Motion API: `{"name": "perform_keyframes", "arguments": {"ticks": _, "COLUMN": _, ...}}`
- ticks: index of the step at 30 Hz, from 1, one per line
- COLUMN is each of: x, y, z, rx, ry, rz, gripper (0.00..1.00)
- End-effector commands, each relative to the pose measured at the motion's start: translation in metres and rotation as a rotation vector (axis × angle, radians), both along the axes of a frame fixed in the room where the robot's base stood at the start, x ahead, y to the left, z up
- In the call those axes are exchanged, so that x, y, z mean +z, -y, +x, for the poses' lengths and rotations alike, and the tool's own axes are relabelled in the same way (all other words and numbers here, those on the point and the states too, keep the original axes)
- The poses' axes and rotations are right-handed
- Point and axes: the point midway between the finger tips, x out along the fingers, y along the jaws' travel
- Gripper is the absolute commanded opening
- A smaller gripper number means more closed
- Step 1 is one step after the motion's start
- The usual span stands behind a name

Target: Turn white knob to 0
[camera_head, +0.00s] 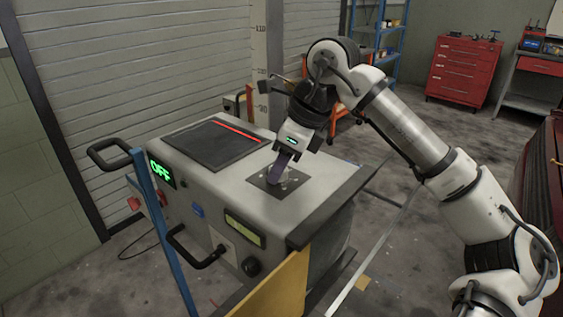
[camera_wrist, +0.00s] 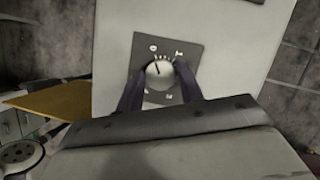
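The white knob (camera_wrist: 159,74) is round, with a short dark pointer line tilted slightly up-left in the wrist view. It sits on a dark square plate (camera_wrist: 190,45) with white marks around it. A round mark, possibly the 0, is above and slightly left of the knob; another mark is at upper right. In the head view the plate (camera_head: 262,181) is on top of the grey console. My gripper (camera_head: 277,178) points down at it. In the wrist view my gripper's fingers (camera_wrist: 160,70) stand on both sides of the knob; whether they press on it is unclear.
A yellow board (camera_head: 275,287) is in front. Open floor is at right.

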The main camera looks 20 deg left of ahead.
Motion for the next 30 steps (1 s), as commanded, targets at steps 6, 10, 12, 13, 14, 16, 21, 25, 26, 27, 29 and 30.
{"name": "perform_keyframes", "arguments": {"ticks": 6, "x": 0.0, "y": 0.0, "z": 0.0, "rx": -0.001, "ry": 0.0, "rz": 0.0, "gripper": 0.55}}
{"name": "perform_keyframes", "arguments": {"ticks": 10, "x": 0.0, "y": 0.0, "z": 0.0, "rx": -0.002, "ry": -0.001, "rz": 0.0, "gripper": 0.55}}
{"name": "perform_keyframes", "arguments": {"ticks": 12, "x": 0.001, "y": 0.0, "z": 0.0, "rx": -0.002, "ry": 0.0, "rz": 0.0, "gripper": 0.55}}
{"name": "perform_keyframes", "arguments": {"ticks": 13, "x": 0.001, "y": 0.001, "z": 0.0, "rx": -0.002, "ry": 0.0, "rz": 0.0, "gripper": 0.55}}
{"name": "perform_keyframes", "arguments": {"ticks": 14, "x": 0.003, "y": 0.001, "z": 0.0, "rx": -0.003, "ry": 0.001, "rz": 0.0, "gripper": 0.55}}
{"name": "perform_keyframes", "arguments": {"ticks": 16, "x": 0.009, "y": 0.004, "z": 0.001, "rx": -0.004, "ry": 0.003, "rz": 0.0, "gripper": 0.55}}
{"name": "perform_keyframes", "arguments": {"ticks": 21, "x": 0.037, "y": 0.016, "z": 0.002, "rx": -0.007, "ry": 0.003, "rz": 0.0, "gripper": 0.55}}
{"name": "perform_keyframes", "arguments": {"ticks": 25, "x": 0.067, "y": 0.027, "z": 0.003, "rx": -0.006, "ry": 0.003, "rz": 0.001, "gripper": 0.55}}
{"name": "perform_keyframes", "arguments": {"ticks": 26, "x": 0.073, "y": 0.03, "z": 0.002, "rx": -0.006, "ry": 0.003, "rz": 0.0, "gripper": 0.55}}
{"name": "perform_keyframes", "arguments": {"ticks": 27, "x": 0.081, "y": 0.033, "z": 0.002, "rx": -0.005, "ry": 0.002, "rz": 0.001, "gripper": 0.55}}
{"name": "perform_keyframes", "arguments": {"ticks": 29, "x": 0.093, "y": 0.038, "z": 0.003, "rx": -0.005, "ry": 0.002, "rz": 0.0, "gripper": 0.55}}
{"name": "perform_keyframes", "arguments": {"ticks": 30, "x": 0.1, "y": 0.041, "z": 0.003, "rx": -0.004, "ry": 0.002, "rz": 0.0, "gripper": 0.55}}
